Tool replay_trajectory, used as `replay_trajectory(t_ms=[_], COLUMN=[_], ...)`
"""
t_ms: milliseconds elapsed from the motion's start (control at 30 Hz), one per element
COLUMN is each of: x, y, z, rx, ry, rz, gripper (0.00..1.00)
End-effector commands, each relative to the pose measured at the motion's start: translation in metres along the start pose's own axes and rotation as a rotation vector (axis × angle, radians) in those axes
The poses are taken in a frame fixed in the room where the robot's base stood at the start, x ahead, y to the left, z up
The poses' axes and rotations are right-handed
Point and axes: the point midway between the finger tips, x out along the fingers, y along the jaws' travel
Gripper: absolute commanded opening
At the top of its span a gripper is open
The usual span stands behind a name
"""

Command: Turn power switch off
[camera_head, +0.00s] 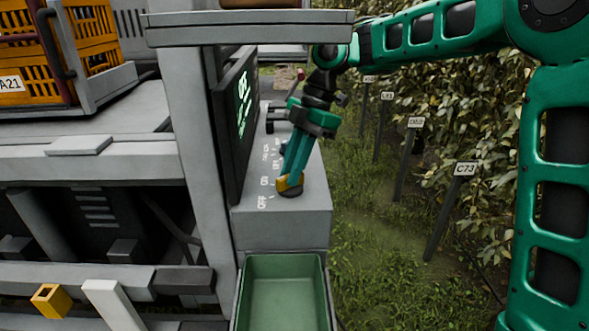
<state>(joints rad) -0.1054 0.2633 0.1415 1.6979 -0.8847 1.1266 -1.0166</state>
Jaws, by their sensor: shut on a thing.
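A dark screen (237,125) with green text stands just left of the gripper.
Other levers (275,113) stand farther back on the box. A green tray (283,296) sits below its front. An overhead shelf (250,29) and grey post (193,130) are close by. Grass and plant rows with labelled posts (435,215) lie to the right; an orange crate (95,38) is upper left.

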Motion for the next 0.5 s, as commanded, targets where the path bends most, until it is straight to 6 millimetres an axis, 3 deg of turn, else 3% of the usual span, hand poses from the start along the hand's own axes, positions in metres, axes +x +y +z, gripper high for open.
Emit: replay_trajectory(t_ms=[167,200,233,500], x=[-0.0026,-0.0025,-0.0023,-0.0012], y=[0.0032,0.0031,0.0028,0.0013], z=[-0.0003,-0.0003,-0.0002,-0.0003], rx=[0.0,0.0,0.0,0.0], ry=[0.0,0.0,0.0,0.0], rz=[0.012,0.011,0.01,0.005], gripper=[0.0,0.25,0.32,0.34])
